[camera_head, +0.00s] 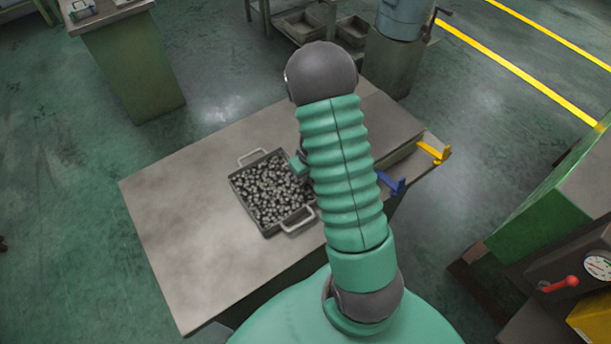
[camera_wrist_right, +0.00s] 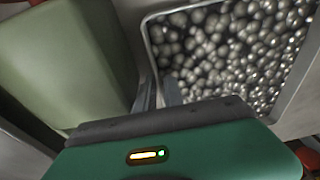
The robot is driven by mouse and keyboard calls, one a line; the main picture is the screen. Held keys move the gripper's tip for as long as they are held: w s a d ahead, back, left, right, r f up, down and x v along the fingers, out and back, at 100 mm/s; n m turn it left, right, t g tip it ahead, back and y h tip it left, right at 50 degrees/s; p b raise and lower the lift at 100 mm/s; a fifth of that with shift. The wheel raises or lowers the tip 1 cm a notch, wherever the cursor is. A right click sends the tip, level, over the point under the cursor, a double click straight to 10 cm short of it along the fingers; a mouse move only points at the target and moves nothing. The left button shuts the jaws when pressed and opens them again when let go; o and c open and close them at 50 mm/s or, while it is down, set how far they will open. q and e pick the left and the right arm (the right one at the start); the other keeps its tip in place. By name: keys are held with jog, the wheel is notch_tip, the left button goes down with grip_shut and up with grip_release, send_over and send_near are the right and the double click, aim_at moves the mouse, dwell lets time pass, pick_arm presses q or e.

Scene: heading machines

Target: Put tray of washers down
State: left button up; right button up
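A dark square tray (camera_head: 246,209) full of small round metal pieces, the washers (camera_head: 270,190), is over the grey tabletop. It has a metal handle at the upper left and another at the lower right. I cannot tell if its base touches the table. My right arm covers its right side. My right gripper (camera_head: 299,163) is mostly hidden behind that arm, at the tray's right edge. In the right wrist view, the gripper's two fingers (camera_wrist_right: 158,95) are close together with the tray's rim between them, and the washers fill the upper right. My left gripper is out of view.
The grey table (camera_head: 180,230) has free room left of the tray. A blue clamp (camera_head: 391,183) and a yellow clamp (camera_head: 434,151) stick out at its right edge. A green machine with a red lever (camera_head: 560,285) stands at the right. A green cabinet (camera_head: 132,65) stands behind.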

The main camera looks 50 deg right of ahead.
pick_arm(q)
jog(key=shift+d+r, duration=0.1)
pick_arm(e)
jog(key=shift+d, duration=0.15)
jog(key=shift+r, duration=0.15)
notch_tip(320, 180, up, 12)
jog(key=s+p, duration=0.2)
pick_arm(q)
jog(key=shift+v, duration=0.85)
pick_arm(e)
jog(key=a+r+n, duration=0.2)
jog(key=a+n, duration=0.1)
jog(key=a, duration=2.2)
jog(key=shift+a+r+n+t, duration=0.15)
jog(key=shift+r+n+t, duration=0.15)
jog(key=shift+t, duration=0.1)
